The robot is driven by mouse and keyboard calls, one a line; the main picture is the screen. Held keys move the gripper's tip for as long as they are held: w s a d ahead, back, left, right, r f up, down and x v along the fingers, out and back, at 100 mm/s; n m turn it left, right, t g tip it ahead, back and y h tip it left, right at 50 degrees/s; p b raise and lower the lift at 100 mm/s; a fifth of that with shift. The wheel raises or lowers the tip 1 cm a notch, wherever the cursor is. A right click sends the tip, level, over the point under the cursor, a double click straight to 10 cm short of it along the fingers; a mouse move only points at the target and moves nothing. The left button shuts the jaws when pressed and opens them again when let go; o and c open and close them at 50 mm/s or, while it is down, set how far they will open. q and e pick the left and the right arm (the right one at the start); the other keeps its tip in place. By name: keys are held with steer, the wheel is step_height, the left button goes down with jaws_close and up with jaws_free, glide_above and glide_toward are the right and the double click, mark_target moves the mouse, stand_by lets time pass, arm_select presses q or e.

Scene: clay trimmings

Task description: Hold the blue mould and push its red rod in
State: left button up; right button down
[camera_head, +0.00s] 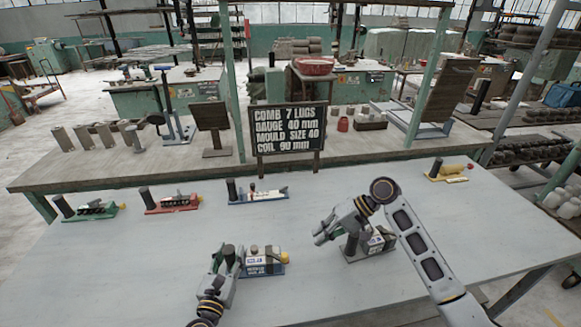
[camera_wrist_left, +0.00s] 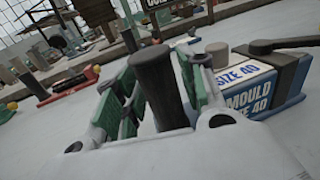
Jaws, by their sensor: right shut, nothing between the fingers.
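The blue mould (camera_head: 262,268), a white-topped block labelled SIZE 40 with a yellow end at its right, lies on the near table. It fills the right of the left wrist view (camera_wrist_left: 265,92), with a dark lever on top. A dark upright post (camera_head: 229,253) stands at its left. My left gripper (camera_head: 228,258) has its green-padded fingers on both sides of this post (camera_wrist_left: 155,82); whether they press on it is unclear. My right gripper (camera_head: 322,236) is shut and empty, beside a grey-based block (camera_head: 372,246) with a dark post. I cannot make out a red rod on the blue mould.
Green (camera_head: 95,211), red (camera_head: 172,203) and blue-based (camera_head: 258,196) fixtures with dark posts stand along the back of the table. A yellow one (camera_head: 447,173) is at the far right. A sign (camera_head: 288,128) stands behind. The table's left front is clear.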

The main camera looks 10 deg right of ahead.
arm_select(q)
steer(key=shift+o, duration=0.6)
steer(key=shift+r, duration=0.2)
steer(key=shift+s, duration=0.1)
steer(key=shift+v, duration=5.85)
steer(key=shift+a, duration=0.1)
steer(key=shift+s, duration=0.1)
